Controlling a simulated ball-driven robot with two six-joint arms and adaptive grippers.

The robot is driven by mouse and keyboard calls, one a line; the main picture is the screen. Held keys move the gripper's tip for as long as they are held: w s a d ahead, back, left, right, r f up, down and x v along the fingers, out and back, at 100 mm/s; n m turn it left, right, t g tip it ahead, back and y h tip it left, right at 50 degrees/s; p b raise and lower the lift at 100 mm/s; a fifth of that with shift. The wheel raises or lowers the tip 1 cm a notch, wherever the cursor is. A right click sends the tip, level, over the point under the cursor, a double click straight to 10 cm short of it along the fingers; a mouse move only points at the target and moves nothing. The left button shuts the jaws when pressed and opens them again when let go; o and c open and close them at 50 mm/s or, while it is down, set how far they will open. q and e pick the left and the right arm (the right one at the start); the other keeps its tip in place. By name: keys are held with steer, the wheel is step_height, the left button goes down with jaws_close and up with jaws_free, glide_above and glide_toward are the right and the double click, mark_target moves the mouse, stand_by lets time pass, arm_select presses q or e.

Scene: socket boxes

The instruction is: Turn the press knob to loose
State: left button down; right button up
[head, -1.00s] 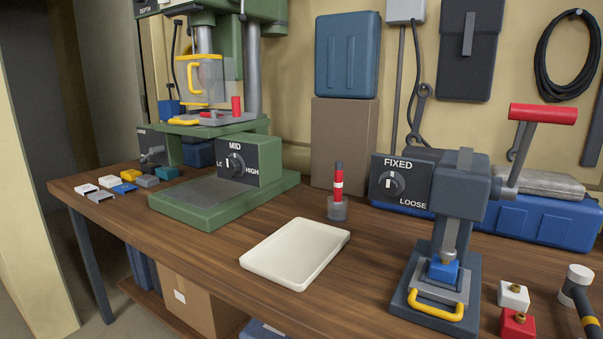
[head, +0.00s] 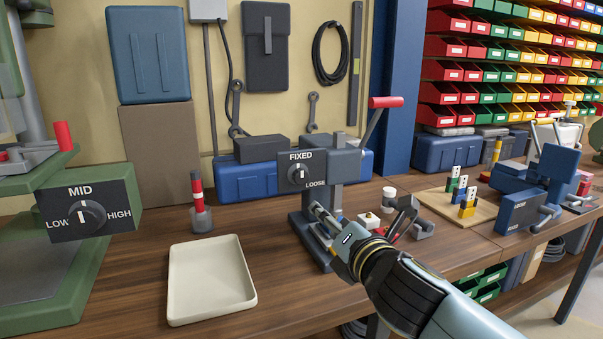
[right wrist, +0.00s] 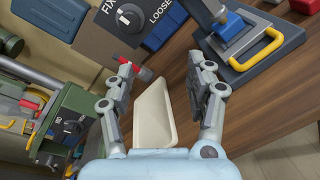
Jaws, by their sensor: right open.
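The press knob (head: 297,173) is a dark round knob with a white mark on the press's dark panel (head: 318,172). FIXED is printed above it and LOOSE at the lower right. Its white mark looks about upright, on the FIXED side. The knob also shows at the top of the right wrist view (right wrist: 130,16). My right gripper (head: 362,207) is open and empty, in front of and below the panel, apart from the knob. Its two spread fingers (right wrist: 160,62) show in the right wrist view. My left gripper is not in view.
The press's red-handled lever (head: 386,102) rises at its right. A white tray (head: 250,295) and a red-and-white striped post (head: 197,190) stand left of the press. The drill press's MID knob (head: 86,214) is at far left. A blue vise (head: 535,190) stands at right.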

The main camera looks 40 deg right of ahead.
mark_target(303, 178)
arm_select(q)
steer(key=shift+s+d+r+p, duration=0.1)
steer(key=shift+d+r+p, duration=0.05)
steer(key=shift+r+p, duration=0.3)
arm_select(e)
steer(key=w+r+n, duration=0.1)
steer(key=w, duration=0.2)
steer(key=w+d+r+n+t, duration=0.1)
steer(key=w, duration=0.3)
steer(key=w+d+r+n, duration=0.1)
steer(key=w+r, duration=0.1)
steer(key=w, duration=0.2)
steer(key=shift+w+y, duration=0.15)
steer(key=shift+y, duration=0.15)
steer(key=shift+c, duration=0.2)
jaws_close()
